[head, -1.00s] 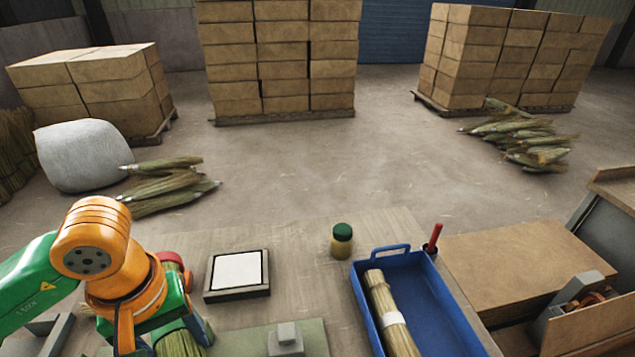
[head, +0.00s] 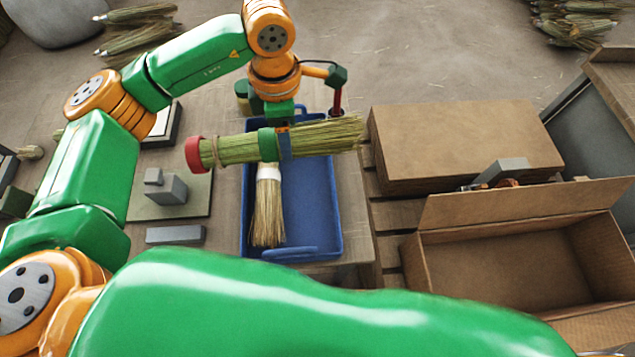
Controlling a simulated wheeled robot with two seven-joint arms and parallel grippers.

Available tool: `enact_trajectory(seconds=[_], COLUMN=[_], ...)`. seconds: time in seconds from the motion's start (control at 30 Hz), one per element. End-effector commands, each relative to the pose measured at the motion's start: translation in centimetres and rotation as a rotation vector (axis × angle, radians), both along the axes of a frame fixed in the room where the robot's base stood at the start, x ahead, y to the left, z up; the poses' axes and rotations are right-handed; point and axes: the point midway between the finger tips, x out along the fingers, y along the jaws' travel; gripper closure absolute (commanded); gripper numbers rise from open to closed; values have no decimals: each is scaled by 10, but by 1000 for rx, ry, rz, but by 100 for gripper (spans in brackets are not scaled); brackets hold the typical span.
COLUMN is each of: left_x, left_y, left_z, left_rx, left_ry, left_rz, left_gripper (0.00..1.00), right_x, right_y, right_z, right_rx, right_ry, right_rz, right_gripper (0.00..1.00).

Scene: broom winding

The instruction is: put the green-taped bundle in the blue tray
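My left gripper (head: 282,132) is shut on a straw bundle (head: 325,137) with a green tape band (head: 267,144) and a red end cap at its left end. It holds the bundle roughly level, crosswise above the blue tray (head: 334,215). The bundle's straw end reaches past the tray's right wall. Inside the tray, on its left side, lies another bundle (head: 267,215) with a white band; its upper part is hidden by the held bundle. The tray's right half looks empty. My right gripper is not in view.
A red handle (head: 337,99) stands at the tray's far right corner. A dark jar (head: 242,92) is partly hidden behind my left arm. A grey block fixture (head: 167,188) sits left of the tray. An open cardboard box (head: 500,262) and a closed one (head: 462,145) are at right.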

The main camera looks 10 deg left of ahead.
Motion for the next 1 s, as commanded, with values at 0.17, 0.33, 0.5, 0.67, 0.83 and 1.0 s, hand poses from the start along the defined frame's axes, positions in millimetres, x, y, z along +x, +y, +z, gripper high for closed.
enact_trajectory(seconds=[0.17, 0.33, 0.5, 0.67, 0.83, 1.0], left_x=[16, 28, 33, 34, 34, 34], left_y=[-5, -5, -2, -2, -2, -2], left_z=[-38, -75, -98, -129, -174, -204], left_rx=[5, 6, 5, 4, 4, 3], left_ry=[2, -2, -5, -5, -4, -5], left_rz=[610, 1140, 1448, 1510, 1508, 1505], left_gripper=[100, 100, 100, 100, 100, 100], right_x=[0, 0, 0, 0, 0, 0], right_y=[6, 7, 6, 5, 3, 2], right_z=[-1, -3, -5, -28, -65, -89], right_rx=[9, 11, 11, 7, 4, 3], right_ry=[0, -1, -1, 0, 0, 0], right_rz=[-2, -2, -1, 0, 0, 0], right_gripper=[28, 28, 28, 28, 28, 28])
